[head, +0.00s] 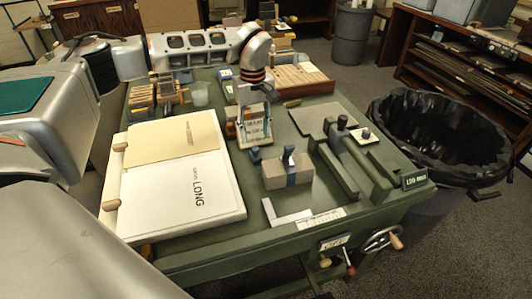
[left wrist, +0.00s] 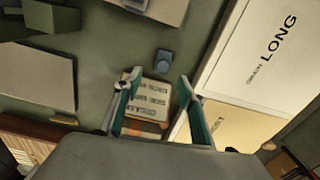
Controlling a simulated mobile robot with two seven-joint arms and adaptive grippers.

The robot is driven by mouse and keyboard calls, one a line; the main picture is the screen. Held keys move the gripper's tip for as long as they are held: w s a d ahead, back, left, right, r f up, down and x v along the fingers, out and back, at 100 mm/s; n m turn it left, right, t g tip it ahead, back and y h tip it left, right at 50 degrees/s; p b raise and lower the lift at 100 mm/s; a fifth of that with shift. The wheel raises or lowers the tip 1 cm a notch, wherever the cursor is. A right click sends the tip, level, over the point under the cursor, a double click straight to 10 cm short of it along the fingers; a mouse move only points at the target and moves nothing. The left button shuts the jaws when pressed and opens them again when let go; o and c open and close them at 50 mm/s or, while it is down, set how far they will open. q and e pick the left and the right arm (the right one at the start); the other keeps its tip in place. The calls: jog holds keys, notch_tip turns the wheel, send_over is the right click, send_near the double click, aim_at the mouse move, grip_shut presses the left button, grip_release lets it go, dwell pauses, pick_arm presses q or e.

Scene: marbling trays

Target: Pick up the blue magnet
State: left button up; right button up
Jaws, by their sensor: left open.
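A small dark blue block, which looks like the blue magnet (head: 255,155), lies on the green table just in front of a small box with a printed label (head: 256,132). In the left wrist view the magnet (left wrist: 164,62) lies beyond my fingertips, on bare table. My left gripper (head: 254,122) is above the labelled box, pointing down, with its fingers apart and nothing between them. In the left wrist view its open fingers (left wrist: 156,86) frame the labelled box. My right gripper is not in view.
A white board marked LONG (head: 195,195) lies left of the magnet. A beige block with a dark blue band (head: 273,175) stands to its right. A grey board (head: 322,121) and a green guide (head: 337,172) lie further right. A lined bin (head: 440,130) stands beside the table.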

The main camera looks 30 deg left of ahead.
aim_at(255, 148)
pick_arm(q)
jog(key=shift+a+f, duration=0.15)
jog(key=shift+f, duration=0.15)
jog(key=shift+s+f, duration=0.25)
jog(key=shift+f, duration=0.75)
jog(key=f, duration=0.3)
jog(key=f+b, duration=0.1)
jog(key=f, duration=0.1)
jog(key=shift+s+d, duration=0.2)
jog(key=shift+d, duration=0.1)
jog(key=shift+w, duration=0.1)
grip_shut()
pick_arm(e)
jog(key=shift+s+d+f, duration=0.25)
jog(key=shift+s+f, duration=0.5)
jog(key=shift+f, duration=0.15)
